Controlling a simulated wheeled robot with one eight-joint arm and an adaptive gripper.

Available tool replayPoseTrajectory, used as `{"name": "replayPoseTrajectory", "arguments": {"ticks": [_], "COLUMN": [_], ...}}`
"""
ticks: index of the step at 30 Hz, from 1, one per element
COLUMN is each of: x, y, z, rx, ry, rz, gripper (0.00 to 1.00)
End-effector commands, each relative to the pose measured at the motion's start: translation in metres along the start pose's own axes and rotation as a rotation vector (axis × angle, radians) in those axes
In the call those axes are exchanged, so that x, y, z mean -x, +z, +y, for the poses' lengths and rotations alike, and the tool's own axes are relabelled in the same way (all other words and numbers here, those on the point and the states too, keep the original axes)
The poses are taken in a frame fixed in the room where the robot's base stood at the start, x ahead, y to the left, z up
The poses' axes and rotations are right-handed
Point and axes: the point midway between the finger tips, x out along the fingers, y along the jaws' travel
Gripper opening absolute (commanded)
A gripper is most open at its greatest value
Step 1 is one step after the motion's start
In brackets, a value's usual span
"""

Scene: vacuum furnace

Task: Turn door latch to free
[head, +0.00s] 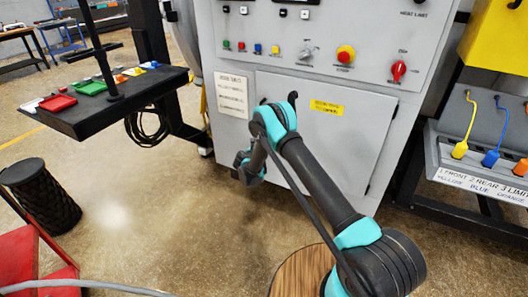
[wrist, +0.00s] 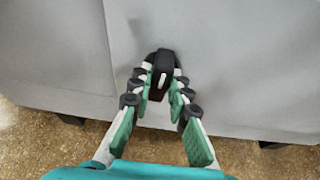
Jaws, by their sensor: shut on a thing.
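The door latch (wrist: 163,64) is a small black handle on the grey cabinet front, seen in the wrist view. It stands roughly upright in that picture. My gripper (wrist: 161,84) is shut on it, with green-padded fingers on its left and right sides. The grey door (head: 375,150) with a yellow label shows in the head view and lies flat in the cabinet front. In the head view my arm hides the latch and the fingertips, so the latch's exact angle cannot be told there.
Above the door is a control panel with a red-and-yellow emergency button (head: 345,54) and a red knob (head: 398,70). A black table with coloured trays (head: 90,87) stands left. A rack with coloured plugs (head: 490,158) stands right. A dark bin (head: 40,195) is at lower left.

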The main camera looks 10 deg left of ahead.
Motion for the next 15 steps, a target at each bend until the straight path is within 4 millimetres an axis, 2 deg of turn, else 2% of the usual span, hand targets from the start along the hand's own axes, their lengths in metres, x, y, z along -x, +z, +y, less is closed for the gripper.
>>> {"name": "replayPoseTrajectory", "arguments": {"ticks": [8, 15], "x": [-0.0007, -0.0007], "y": [0.0001, -0.0006], "z": [-0.0026, -0.0041], "rx": [-0.148, -0.35], "ry": [0.059, 0.143], "rz": [0.0, 0.0], "gripper": [0.0, 0.0]}}
